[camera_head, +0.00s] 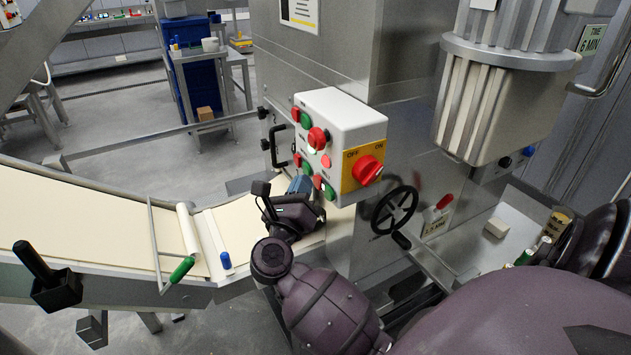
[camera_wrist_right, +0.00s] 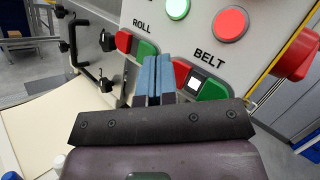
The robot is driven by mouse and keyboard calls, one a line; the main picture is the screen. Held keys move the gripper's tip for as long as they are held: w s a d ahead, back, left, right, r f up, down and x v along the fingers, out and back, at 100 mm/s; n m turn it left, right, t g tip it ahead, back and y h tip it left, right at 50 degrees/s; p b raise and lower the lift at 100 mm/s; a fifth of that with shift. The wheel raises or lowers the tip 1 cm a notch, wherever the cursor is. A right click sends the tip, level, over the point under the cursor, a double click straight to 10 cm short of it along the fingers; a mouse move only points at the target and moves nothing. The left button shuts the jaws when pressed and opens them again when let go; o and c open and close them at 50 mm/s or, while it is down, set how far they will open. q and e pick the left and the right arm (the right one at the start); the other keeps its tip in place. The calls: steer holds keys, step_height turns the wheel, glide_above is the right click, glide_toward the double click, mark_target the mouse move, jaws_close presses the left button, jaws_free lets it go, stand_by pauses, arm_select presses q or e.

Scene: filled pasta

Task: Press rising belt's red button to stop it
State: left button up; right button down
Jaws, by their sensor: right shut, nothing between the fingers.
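The white control box (camera_head: 340,112) is on the steel machine, with several red and green buttons and a yellow OFF/ON plate with a red knob. In the right wrist view, the red button (camera_wrist_right: 182,73) by the BELT label is partly covered by my fingers; a white square and a green button (camera_wrist_right: 211,88) sit to its right. The ROLL pair, red (camera_wrist_right: 123,40) and green, is left of my fingers. My right gripper (camera_head: 300,184) is shut and empty, its blue fingertips (camera_wrist_right: 153,62) at the panel's lower edge. I cannot tell whether they touch. My left gripper is out of view.
A sloping cream belt (camera_head: 90,222) runs in from the left, with a roller and green handle (camera_head: 182,269). A black handwheel (camera_head: 394,210) and a black bar handle (camera_head: 276,146) stick out from the machine near the box.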

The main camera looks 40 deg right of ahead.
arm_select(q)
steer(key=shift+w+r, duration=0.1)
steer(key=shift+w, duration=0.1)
arm_select(e)
steer(key=shift+d, duration=0.1)
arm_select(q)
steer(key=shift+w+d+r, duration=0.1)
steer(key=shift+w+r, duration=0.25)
arm_select(e)
steer(key=shift+d, duration=0.2)
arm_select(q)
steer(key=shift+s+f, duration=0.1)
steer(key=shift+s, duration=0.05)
arm_select(e)
steer(key=shift+s+d, duration=0.1)
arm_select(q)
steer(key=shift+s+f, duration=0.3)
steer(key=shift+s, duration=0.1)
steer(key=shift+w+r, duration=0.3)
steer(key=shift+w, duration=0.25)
arm_select(e)
steer(key=shift+w+a, duration=0.2)
steer(key=shift+a, duration=0.6)
steer(key=shift+a, duration=0.1)
